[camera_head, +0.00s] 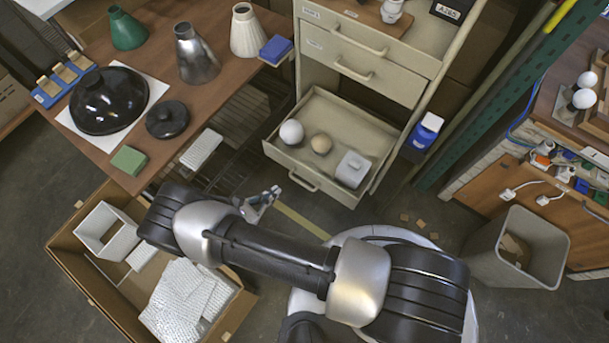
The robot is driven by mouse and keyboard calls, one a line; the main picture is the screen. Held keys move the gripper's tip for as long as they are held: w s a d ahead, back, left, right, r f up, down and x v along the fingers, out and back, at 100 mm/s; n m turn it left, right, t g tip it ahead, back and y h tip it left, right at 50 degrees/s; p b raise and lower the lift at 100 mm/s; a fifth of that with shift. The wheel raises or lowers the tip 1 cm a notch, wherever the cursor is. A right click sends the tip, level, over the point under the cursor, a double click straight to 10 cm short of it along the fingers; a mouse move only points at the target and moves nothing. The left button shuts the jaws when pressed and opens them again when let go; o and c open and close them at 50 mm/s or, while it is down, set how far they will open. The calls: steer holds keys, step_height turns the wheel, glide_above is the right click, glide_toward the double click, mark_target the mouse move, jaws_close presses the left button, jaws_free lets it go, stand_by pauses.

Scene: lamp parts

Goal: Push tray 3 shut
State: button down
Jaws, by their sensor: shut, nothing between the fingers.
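Tray 3 (335,112), the lowest drawer in view of the beige cabinet (424,62), is pulled well out. My gripper (268,198) is shut and empty, just left of and in front of the handle in the picture. I see a gap between them, but cannot judge its depth. The two drawers above are shut.
A brown table (228,88) with lamp shades stands left of the drawer. A grey bin (517,247) stands at right.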

step_height(320, 180, down, 5)
steer(key=s+d+n+t+y, duration=0.1)
steer(key=s+d+n+t, duration=0.1)
steer(key=n, duration=0.1)
steer(key=b, duration=0.3)
glide_toward(309, 172)
steer(key=x, duration=0.5)
steer(key=shift+w+f, duration=0.1)
steer(key=shift+f, duration=0.25)
steer(key=shift+w+d, duration=0.2)
steer(key=shift+w, duration=0.2)
